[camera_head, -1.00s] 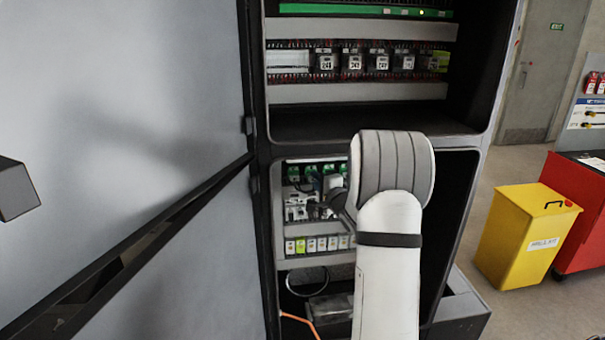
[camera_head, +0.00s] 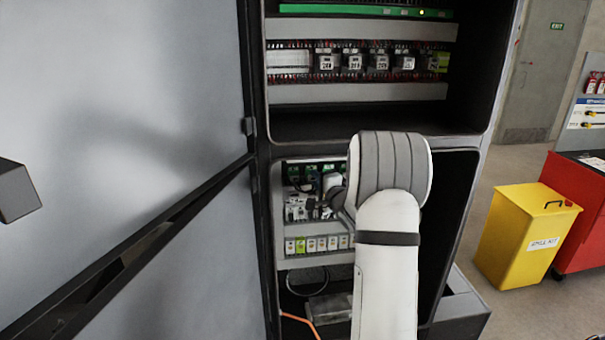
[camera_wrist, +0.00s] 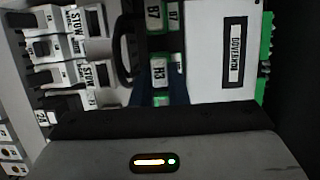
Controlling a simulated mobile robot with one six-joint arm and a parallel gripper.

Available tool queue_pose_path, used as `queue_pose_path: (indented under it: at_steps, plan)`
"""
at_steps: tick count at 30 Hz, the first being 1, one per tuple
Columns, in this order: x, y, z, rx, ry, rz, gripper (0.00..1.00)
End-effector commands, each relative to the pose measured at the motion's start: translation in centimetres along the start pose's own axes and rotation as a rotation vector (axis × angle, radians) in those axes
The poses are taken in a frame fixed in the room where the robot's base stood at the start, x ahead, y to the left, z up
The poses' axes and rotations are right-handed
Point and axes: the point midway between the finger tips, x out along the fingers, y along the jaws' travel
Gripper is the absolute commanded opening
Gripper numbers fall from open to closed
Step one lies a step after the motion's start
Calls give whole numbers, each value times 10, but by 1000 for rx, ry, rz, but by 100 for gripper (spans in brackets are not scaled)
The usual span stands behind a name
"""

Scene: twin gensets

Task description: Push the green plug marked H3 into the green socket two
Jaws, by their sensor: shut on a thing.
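The green plug marked H3 (camera_wrist: 160,70) sits between the dark fingers of my gripper (camera_wrist: 160,92) in the wrist view. My gripper is shut on it. Green parts marked B7 (camera_wrist: 155,14) lie just beyond the plug, at the top of the view. I cannot tell which of them is socket two, nor whether the plug touches it. In the head view, a row of green connectors (camera_head: 302,173) shows in the lower cabinet bay. My arm hides the right part of that row and most of my gripper.
A white box labelled GOVERNOR (camera_wrist: 220,50) stands close to the right of the plug. Grey holders labelled STOW (camera_wrist: 75,40) are on the left, with a dark cable loop (camera_wrist: 124,50) between. The open cabinet door (camera_head: 120,150) fills the head view's left.

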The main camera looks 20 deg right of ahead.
Motion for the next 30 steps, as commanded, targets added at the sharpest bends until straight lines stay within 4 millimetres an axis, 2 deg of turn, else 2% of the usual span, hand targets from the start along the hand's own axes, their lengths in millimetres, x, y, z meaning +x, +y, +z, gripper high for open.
queue_pose_path:
  at_steps: [22, 23, 30]
  plan:
    - [3, 0, -1, 0, 0, 0, 0]
    - [3, 0, -1, 0, 0, 0, 15]
    - [3, 0, -1, 0, 0, 0, 35]
